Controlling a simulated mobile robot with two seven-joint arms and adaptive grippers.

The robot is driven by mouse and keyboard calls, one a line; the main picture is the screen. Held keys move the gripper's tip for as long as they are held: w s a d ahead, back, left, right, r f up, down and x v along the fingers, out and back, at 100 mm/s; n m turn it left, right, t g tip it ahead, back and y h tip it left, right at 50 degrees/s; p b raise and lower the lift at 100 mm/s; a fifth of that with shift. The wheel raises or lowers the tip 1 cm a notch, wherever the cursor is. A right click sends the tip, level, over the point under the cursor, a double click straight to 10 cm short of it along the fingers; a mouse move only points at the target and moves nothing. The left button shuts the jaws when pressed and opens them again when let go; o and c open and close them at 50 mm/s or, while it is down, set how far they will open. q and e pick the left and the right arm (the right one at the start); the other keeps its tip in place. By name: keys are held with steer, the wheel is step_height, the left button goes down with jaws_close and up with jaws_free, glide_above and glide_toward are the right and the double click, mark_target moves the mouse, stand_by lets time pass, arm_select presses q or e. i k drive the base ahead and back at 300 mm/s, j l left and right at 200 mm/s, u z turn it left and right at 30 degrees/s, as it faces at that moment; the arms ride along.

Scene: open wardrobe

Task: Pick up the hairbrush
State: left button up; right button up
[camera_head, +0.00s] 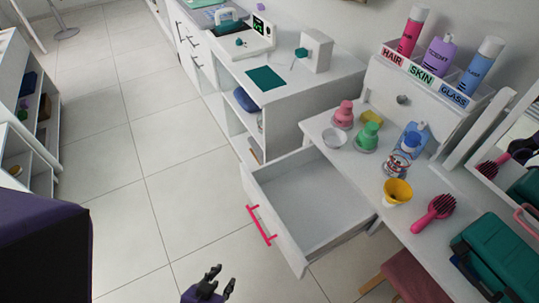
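The pink hairbrush (435,212) lies on the white vanity table (425,245) at the right, its bristled head toward the upper right and its handle toward the lower left. A yellow cup (397,191) stands just left of it, and a teal case (497,250) is close on its right. My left gripper (217,283) is at the bottom edge of the head view, low over the floor and well left of the hairbrush. Its dark fingers are apart with nothing between them. My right gripper is not in view.
An open, empty drawer (310,205) with a pink handle (261,226) juts out between my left gripper and the vanity. Bottles and jars crowd the tabletop behind the hairbrush. A mirror (493,157) stands at the right. A pink stool (414,277) is below the table.

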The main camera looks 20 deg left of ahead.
mark_target(440, 207)
steer(key=u, duration=0.5)
steer(key=j+z, duration=0.1)
steer(key=z, duration=1.6)
